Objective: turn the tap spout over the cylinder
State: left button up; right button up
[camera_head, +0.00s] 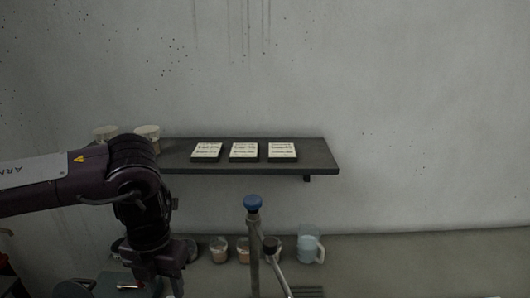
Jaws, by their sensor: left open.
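The tap (254,258) is an upright grey metal post with a blue cap, at the bottom centre of the head view. A thin metal arm with a dark round knob (270,245) stands against its right side and slants down to the bottom edge; I cannot tell whether this is the spout. I cannot make out a cylinder under it. My left gripper (160,288) hangs from the dark left arm, pointing down, to the left of the tap and apart from it. It is open, and its fingertips are near or past the bottom edge. My right gripper is out of view.
A dark wall shelf (322,160) holds three small label-like blocks (243,151) and two pale cups (147,134). Below, small jars (219,250) and a clear jug (309,244) stand on the counter behind the tap. The counter (430,262) to the right is clear.

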aim_at(269, 244)
jog(key=k, duration=1.95)
